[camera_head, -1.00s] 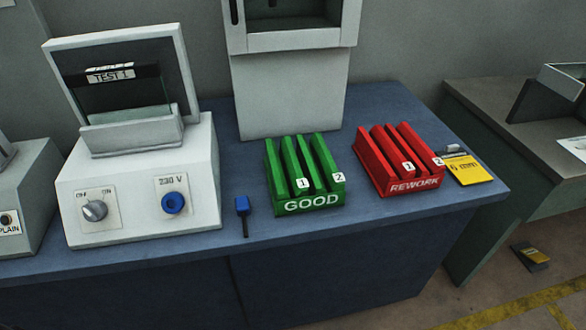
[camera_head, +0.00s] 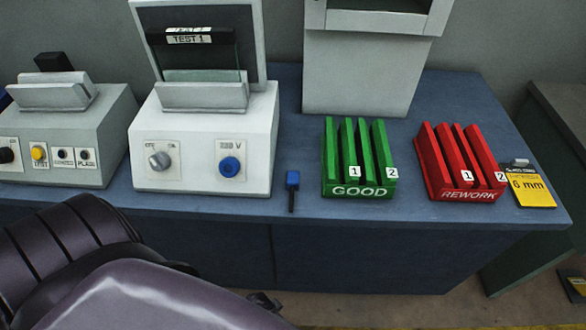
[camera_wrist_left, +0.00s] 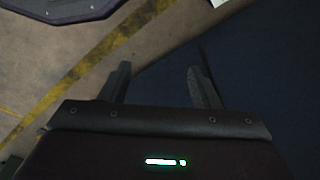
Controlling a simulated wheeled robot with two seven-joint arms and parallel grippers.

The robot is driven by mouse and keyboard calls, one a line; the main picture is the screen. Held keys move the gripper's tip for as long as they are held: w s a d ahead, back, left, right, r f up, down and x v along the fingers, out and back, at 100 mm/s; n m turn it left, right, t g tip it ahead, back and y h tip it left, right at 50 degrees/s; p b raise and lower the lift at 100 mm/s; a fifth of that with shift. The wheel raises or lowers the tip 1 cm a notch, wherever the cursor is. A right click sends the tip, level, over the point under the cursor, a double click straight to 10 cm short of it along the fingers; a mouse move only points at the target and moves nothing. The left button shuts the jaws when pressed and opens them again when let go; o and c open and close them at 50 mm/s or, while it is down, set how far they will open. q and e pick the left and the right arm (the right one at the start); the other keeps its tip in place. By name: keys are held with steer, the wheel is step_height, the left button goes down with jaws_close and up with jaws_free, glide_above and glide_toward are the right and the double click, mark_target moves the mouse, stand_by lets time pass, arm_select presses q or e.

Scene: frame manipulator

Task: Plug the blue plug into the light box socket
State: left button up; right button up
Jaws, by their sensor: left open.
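The blue plug (camera_head: 292,180), with a dark lower part, sits near the front edge of the blue bench, between the light box and the green rack. The light box (camera_head: 258,118) is white, with a blue round socket (camera_head: 230,167) on its front right and a knob on its front left. In the wrist view my left gripper (camera_wrist_left: 160,84) is open, its two fingers apart with nothing between them, above floor and a dark surface. In the head view my left arm fills the lower left, below the bench front. My right gripper is not in view.
A green GOOD rack (camera_head: 358,190) and a red REWORK rack (camera_head: 468,195) stand right of the plug. A yellow 6 mm card (camera_head: 530,192) lies at the right. A grey control box (camera_head: 115,118) stands left of the light box. The bench directly around the plug is clear.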

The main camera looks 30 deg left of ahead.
arm_select(q)
steer(key=w+r+n+p, duration=0.1)
steer(key=w+r+p, duration=0.2)
steer(key=r, duration=1.1)
steer(key=w+r+n+t+p, duration=0.1)
steer(key=w+r+p, duration=0.3)
steer(key=w+r, duration=0.5)
steer(key=w+r+n+t+y+p, duration=0.1)
steer(key=w+r+p, duration=0.3)
steer(key=r, duration=1.5)
steer(key=shift+w+a+r+n, duration=0.15)
steer(key=shift+w+n, duration=0.2)
steer(key=shift+w, duration=0.4)
steer(key=shift+w+a+r+n, duration=0.15)
steer(key=shift+w+n, duration=0.2)
steer(key=shift+w, duration=0.4)
steer(key=w+a+r+n, duration=0.1)
steer(key=a, duration=0.1)
steer(key=a+n+y, duration=0.1)
steer(key=a, duration=0.1)
steer(key=w+a+r+n+p, duration=0.1)
steer(key=a+n, duration=0.1)
steer(key=shift+w+a+r+y, duration=0.3)
steer(key=shift+w+a+r, duration=0.05)
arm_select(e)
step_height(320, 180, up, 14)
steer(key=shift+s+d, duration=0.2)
